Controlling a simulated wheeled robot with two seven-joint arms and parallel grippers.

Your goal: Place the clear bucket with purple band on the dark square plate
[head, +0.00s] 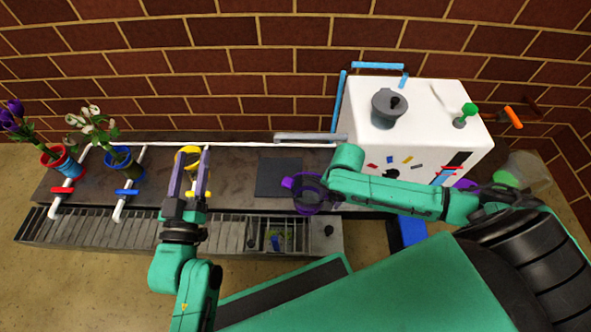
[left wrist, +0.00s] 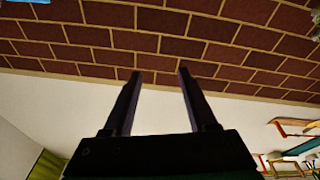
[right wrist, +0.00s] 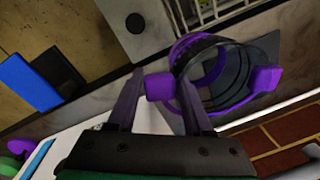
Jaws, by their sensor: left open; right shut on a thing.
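The clear bucket with the purple band (head: 308,207) is at the centre of the head view, beside the lower right edge of the dark square plate (head: 277,176). In the right wrist view the bucket (right wrist: 222,92) overlaps the plate (right wrist: 268,48). I cannot tell whether the bucket hangs or touches the worktop. My right gripper (right wrist: 160,92) is shut on a purple side tab of the bucket; my own arm mostly hides this gripper in the head view. My left gripper (head: 191,160) is open and empty, near a yellow-banded container (head: 187,152); its fingers also show in the left wrist view (left wrist: 160,74).
Red (head: 55,153) and blue (head: 117,155) buckets with flowers stand at the left, by white rails. A white box (head: 430,100) with a grey pot (head: 389,107) stands right of the plate. A grate (head: 120,228) runs along the front. Worktop between the yellow container and plate is clear.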

